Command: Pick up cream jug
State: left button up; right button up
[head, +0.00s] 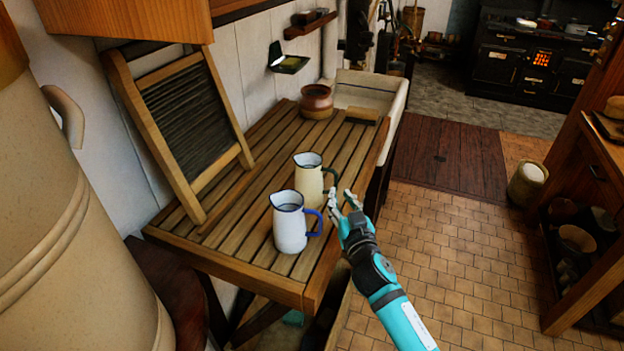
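The cream jug (308,184) stands upright on a slatted wooden draining table, with its dark handle turned to the right. A white jug (289,229) with a blue rim and blue handle stands just in front of it and hides part of its lower left side. My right gripper (342,197) is at the table's right edge, close to the right of the cream jug's handle. Its fingers are apart and nothing shows between them. Whether a finger touches the handle I cannot tell. My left gripper is not in view.
A washboard (188,125) leans on the wall at the table's left. A brown pot (317,102) and a brush (362,115) lie at the far end by a pale sink (391,95). The slatted table (236,232) has free room left of the jugs. Tiled floor lies open to the right.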

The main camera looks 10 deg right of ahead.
aim_at(336, 185)
jog(key=shift+w, duration=0.45)
jog(key=shift+w+r+p, duration=0.15)
jog(key=shift+w+p, duration=0.15)
jog(key=shift+w, duration=0.15)
jog(key=w+p, duration=0.1)
jog(key=w, duration=0.2)
jog(key=shift+w, duration=0.2)
jog(key=shift+w+f, duration=0.25)
jog(key=shift+w, duration=0.3)
jog(key=shift+s, duration=0.1)
grip_shut()
jog(key=shift+r, duration=0.1)
